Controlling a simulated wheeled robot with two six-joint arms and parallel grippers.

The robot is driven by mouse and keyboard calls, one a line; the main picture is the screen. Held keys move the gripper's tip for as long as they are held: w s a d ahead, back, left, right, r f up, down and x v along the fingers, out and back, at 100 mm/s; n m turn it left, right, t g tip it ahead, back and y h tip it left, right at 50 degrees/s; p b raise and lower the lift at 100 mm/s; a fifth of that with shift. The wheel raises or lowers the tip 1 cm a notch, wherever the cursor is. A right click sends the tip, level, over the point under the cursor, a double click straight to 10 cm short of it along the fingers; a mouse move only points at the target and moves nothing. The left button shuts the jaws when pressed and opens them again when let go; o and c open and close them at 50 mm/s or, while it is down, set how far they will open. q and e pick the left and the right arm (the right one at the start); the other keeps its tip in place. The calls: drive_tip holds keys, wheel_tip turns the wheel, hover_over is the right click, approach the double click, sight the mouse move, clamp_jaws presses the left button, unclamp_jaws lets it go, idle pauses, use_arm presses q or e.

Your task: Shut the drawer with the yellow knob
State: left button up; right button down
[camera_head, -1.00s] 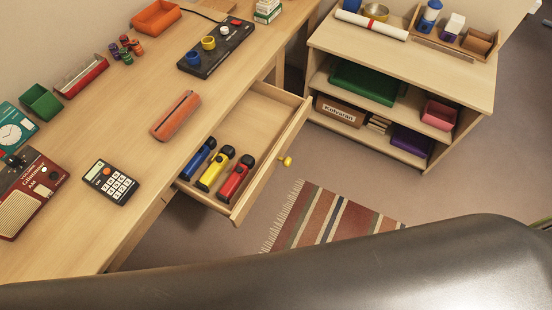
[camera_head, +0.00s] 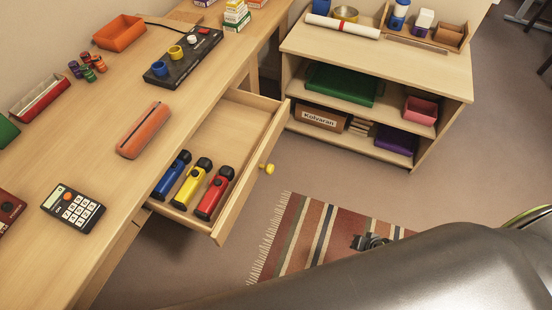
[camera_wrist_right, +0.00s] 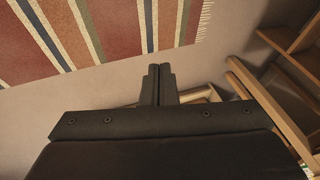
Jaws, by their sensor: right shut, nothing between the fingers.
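The drawer (camera_head: 238,185) stands open from the desk, with its yellow knob (camera_head: 266,169) on the outer front. Inside lie a blue torch-like item (camera_head: 172,175), a yellow one (camera_head: 192,184) and a red one (camera_head: 213,194). My right gripper (camera_head: 372,241) shows partly above the rug, to the right of and nearer than the knob, apart from the drawer. In the right wrist view its fingers (camera_wrist_right: 157,84) are shut and empty. Wooden parts stand at the right of that view; I cannot tell surely which are the drawer. My left gripper is out of view.
The desk (camera_head: 95,130) holds an orange case (camera_head: 143,130), a calculator (camera_head: 73,208) and a black control box (camera_head: 183,58). A low shelf unit (camera_head: 390,62) stands beyond the drawer. A striped rug (camera_head: 310,235) covers open floor before the drawer. My grey arm fills the foreground.

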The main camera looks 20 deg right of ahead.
drive_tip(key=w+r+m+t+y+b, duration=0.2)
drive_tip(key=w+r+b, duration=0.1)
drive_tip(key=w, duration=0.6)
use_arm(q)
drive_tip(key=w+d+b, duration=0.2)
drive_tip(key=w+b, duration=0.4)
drive_tip(key=b, duration=0.3)
use_arm(e)
drive_tip(key=n+t+y, duration=0.1)
drive_tip(key=t+y, duration=0.3)
drive_tip(key=y, duration=0.7)
approach(267, 146)
drive_tip(key=p+x, duration=0.1)
drive_tip(key=x, duration=0.4)
drive_tip(key=shift+w+a, duration=0.15)
drive_tip(key=shift+a, duration=0.05)
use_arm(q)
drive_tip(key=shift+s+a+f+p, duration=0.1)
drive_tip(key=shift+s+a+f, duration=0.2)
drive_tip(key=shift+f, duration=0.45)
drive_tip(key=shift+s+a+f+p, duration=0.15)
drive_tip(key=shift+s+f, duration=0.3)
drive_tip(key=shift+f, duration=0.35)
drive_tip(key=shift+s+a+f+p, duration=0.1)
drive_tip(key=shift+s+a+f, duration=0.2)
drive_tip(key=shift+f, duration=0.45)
use_arm(e)
drive_tip(key=shift+w+a+f, duration=0.1)
drive_tip(key=shift+w+a, duration=0.35)
drive_tip(key=shift+a, duration=0.05)
